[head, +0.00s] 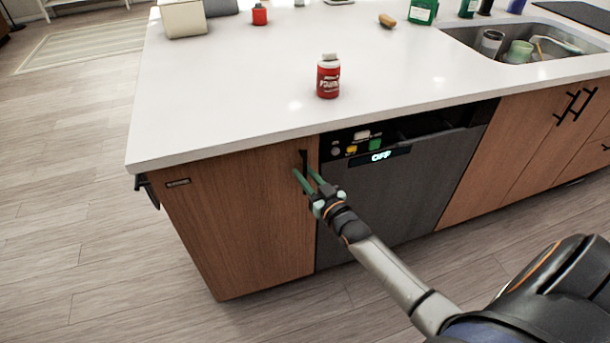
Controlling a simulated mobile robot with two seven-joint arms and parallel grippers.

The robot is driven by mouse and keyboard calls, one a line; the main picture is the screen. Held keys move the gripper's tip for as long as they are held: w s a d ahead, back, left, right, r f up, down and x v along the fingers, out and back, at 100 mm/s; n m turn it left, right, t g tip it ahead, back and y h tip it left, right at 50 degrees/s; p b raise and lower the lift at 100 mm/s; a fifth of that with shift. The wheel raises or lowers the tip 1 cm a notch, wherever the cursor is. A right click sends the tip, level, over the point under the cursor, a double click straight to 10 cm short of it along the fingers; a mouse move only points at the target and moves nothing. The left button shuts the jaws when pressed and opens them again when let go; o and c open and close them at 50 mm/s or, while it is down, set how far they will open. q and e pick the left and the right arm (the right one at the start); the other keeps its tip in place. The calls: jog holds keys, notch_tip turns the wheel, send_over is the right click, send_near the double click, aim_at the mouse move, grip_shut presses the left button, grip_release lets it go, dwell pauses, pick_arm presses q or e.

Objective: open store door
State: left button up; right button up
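The wooden store door (240,225) is the front panel at the left end of the island, and it stands closed. Its upright black handle (304,158) is near the door's top right edge, beside the dishwasher. My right gripper (303,173) reaches in from the lower right. Its two green fingers are apart, with their tips at the handle's lower part. The fingers partly hide the handle, and I cannot tell whether they touch it. My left gripper is not in view.
A dark dishwasher (400,190) with an "OFF" display adjoins the door on the right. The white countertop (230,90) overhangs the door and bears a red bottle (328,77). A sink (520,47) is at the back right. The floor (90,240) on the left is clear.

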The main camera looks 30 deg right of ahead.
jog(key=shift+w, duration=0.1)
jog(key=shift+c, duration=0.2)
grip_shut()
dwell(1.3)
